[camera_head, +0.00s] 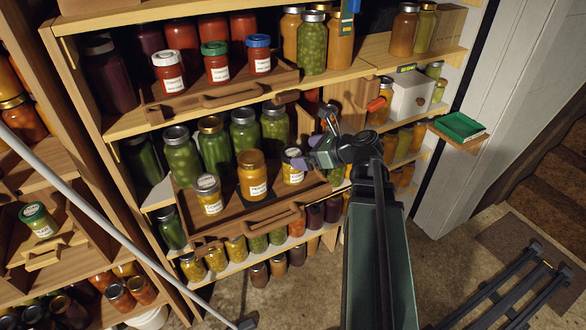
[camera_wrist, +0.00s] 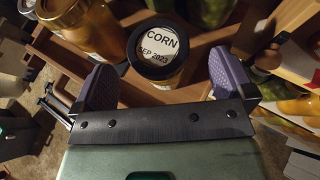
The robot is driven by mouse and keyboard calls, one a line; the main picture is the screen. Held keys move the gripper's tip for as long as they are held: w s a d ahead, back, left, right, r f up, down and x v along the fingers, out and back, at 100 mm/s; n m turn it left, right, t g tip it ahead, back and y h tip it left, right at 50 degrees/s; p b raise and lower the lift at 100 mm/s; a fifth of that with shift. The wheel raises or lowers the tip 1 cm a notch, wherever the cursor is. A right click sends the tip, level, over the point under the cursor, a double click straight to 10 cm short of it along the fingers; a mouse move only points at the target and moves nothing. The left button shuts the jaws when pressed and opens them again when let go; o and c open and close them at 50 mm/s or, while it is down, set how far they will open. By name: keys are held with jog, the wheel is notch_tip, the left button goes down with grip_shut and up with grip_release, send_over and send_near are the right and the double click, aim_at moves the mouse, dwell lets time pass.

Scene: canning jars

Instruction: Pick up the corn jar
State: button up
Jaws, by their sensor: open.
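The corn jar (camera_wrist: 168,82) has a dark-rimmed lid with a white label reading "CORN SEP 2023". In the head view the corn jar (camera_head: 293,176) stands upright at the right end of the wooden tray (camera_head: 232,217) on the middle shelf. My gripper (camera_wrist: 161,74) is open, with one purple-grey finger on each side of the jar in the wrist view. Gaps show between the fingers and the lid. In the head view my gripper (camera_head: 305,162) is right at the jar and hides part of it.
A larger orange jar (camera_head: 252,187) stands left of the corn jar, and a yellow jar (camera_head: 210,203) is farther left. Tall green jars (camera_head: 214,150) stand behind. The upper shelf (camera_head: 345,73) lies above, with a white drawer box (camera_head: 409,97) to the right.

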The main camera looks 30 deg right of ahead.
jog(key=b+x, duration=0.1)
jog(key=x, duration=0.1)
jog(key=b+x, duration=0.1)
jog(key=x, duration=0.1)
jog(key=shift+a+f+b, duration=0.1)
jog(key=shift+f+b, duration=0.2)
jog(key=shift+f, duration=0.25)
jog(key=shift+w+a, duration=0.25)
jog(key=shift+w, duration=0.05)
jog(key=shift+r, duration=0.1)
jog(key=c, duration=1.2)
notch_tip(320, 180, up, 20)
jog(key=p, duration=2)
jog(key=shift+r+p, duration=0.2)
jog(key=shift+p, duration=0.1)
notch_tip(320, 180, up, 12)
jog(key=p, duration=1.1)
jog(key=shift+f+p, duration=0.2)
jog(key=shift+p, duration=0.1)
